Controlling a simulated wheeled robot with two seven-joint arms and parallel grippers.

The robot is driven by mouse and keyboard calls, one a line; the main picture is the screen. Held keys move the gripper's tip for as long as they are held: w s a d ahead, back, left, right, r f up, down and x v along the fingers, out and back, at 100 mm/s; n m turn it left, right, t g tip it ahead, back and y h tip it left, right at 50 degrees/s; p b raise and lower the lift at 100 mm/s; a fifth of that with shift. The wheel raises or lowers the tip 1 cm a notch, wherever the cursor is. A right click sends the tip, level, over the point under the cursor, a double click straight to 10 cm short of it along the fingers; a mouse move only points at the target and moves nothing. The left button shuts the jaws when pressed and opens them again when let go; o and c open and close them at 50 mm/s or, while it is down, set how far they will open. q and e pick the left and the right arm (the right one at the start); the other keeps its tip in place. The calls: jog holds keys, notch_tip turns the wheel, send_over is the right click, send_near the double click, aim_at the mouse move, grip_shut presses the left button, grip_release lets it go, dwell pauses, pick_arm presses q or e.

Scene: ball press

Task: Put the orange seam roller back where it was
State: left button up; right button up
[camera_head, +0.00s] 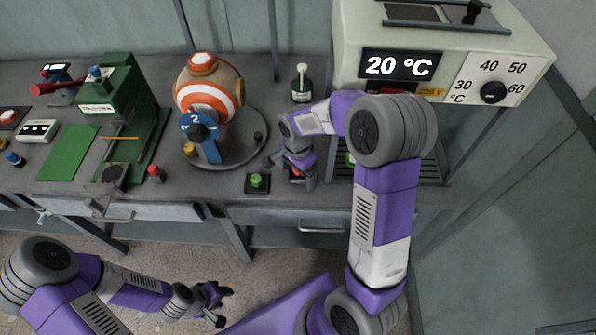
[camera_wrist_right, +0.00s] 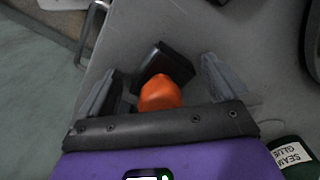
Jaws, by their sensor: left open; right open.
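The orange seam roller (camera_wrist_right: 160,93) shows in the right wrist view as a rounded orange end between my right gripper's fingers. A black block (camera_wrist_right: 168,62) is right beside it; I cannot tell whether the roller rests in it. My right gripper (camera_wrist_right: 163,82) is open around the orange piece, with a gap on both sides. In the head view, my right gripper (camera_head: 290,170) is low at the bench's front edge and mostly hides the orange piece (camera_head: 296,174). My left gripper (camera_head: 214,304) is open, in front of and below the bench; a small orange spot shows beside it.
A green button on a black pad (camera_head: 257,181) sits just left of my right gripper. Behind are the orange-and-white ball on a round plate (camera_head: 250,152) and a green bottle (camera_head: 302,88), labelled seam glue (camera_wrist_right: 292,155). The heater box (camera_head: 440,50) reads 20 °C. A green press (camera_head: 125,100) stands left.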

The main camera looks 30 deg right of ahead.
notch_tip(320, 180, up, 12)
jog(key=p, duration=0.3)
jog(key=shift+w+r+p, duration=0.1)
jog(key=shift+r+p, duration=0.1)
jog(key=shift+p, duration=0.15)
pick_arm(q)
notch_tip(320, 180, up, 4)
jog(key=shift+f, duration=0.15)
